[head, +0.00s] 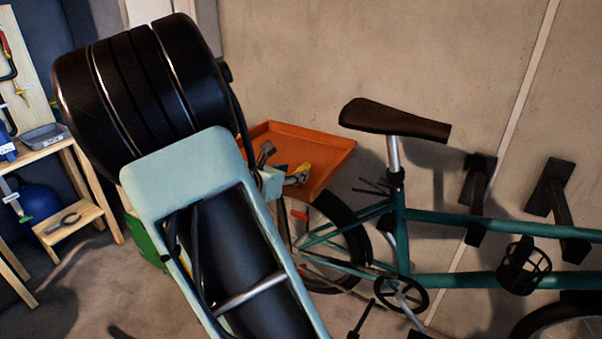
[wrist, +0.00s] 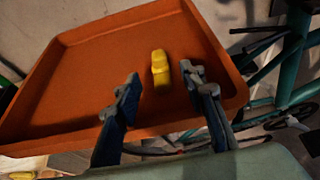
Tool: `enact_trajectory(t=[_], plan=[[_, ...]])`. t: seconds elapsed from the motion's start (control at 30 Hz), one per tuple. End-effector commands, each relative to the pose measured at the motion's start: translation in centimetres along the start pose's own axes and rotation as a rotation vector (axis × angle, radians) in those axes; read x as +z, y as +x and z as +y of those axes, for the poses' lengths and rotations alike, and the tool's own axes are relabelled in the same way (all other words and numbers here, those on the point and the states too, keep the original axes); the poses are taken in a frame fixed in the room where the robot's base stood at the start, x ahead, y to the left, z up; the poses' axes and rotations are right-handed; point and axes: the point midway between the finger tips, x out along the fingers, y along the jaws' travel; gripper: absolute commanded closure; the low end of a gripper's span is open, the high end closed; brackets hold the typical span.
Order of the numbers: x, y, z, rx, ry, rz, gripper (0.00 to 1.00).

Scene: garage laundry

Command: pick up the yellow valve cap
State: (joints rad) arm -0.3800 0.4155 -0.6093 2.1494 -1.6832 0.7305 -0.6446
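The yellow valve cap (wrist: 160,68) lies on the orange tray (wrist: 75,75), near its right side in the wrist view. My gripper (wrist: 160,82) is open, with one finger on each side of the cap in the picture. The fingers appear apart from the cap, and I cannot tell their height above the tray. In the head view the orange tray (head: 325,150) is partly hidden behind my arm. A yellow spot at my gripper (head: 285,178) there looks like the cap (head: 304,168), partly covered.
A teal bicycle (head: 450,220) with a brown saddle (head: 395,119) stands right of the tray, close to its edge. A wooden workbench (head: 45,150) with a grey tray (head: 46,137) is at the left. The tray has a raised rim; its left part is empty.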

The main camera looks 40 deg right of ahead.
Motion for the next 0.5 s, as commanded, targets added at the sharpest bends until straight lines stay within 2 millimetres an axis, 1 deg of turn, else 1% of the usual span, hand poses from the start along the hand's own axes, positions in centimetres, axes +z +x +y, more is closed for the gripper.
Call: enact_trajectory(t=[0.03,0.2,0.33,0.5], plan=[[-0.1,1.0,-0.1,-0.004,0.000,-0.002,0.62],[-0.1,3.5,-0.1,-0.003,-0.001,-0.001,0.62],[0.0,4.4,-0.1,-0.002,0.000,-0.001,0.62],[0.1,4.5,-0.1,-0.001,0.000,0.000,0.62]])
